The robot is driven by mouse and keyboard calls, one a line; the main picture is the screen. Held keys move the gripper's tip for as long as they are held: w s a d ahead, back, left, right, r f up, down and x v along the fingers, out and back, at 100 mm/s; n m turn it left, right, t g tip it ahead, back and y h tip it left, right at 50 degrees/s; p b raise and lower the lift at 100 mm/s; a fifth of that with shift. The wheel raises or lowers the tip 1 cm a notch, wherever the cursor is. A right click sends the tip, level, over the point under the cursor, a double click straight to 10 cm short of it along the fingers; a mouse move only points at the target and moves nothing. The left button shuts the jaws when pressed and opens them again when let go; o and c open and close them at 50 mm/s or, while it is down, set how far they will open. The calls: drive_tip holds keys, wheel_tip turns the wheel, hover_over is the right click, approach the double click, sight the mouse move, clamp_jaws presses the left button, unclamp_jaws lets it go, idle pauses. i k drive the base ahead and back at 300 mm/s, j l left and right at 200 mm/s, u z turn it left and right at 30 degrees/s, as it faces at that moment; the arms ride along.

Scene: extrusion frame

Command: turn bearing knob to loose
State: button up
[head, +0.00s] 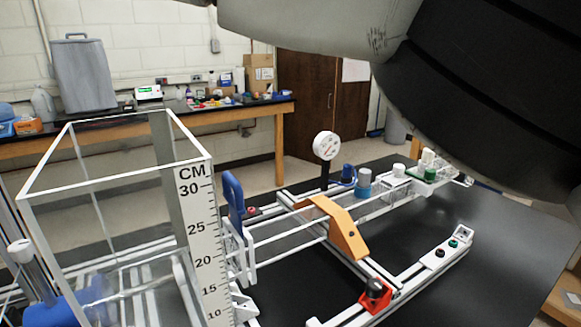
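I cannot tell for certain which part is the bearing knob. A black knob on a red base (375,291) sits on the lower white rail of the extrusion frame (340,312). A white round knob (21,250) stands at the far left edge, above a blue part. A white cap (398,169) and a green part (430,175) sit at the far end of the frame. No marking for loose or tight is readable. My gripper is not in view; only large grey and black parts of my arm fill the upper right.
A clear tank with a CM scale (197,240) stands tall at the left. A dial gauge (326,146), an orange bracket (347,235) and a blue handle (234,195) rise from the frame. The black tabletop (500,250) is clear at right. A cluttered bench (180,117) stands behind.

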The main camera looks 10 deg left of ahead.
sight(23, 251)
drive_tip(key=i+j, duration=0.7)
drive_tip(key=j, duration=0.2)
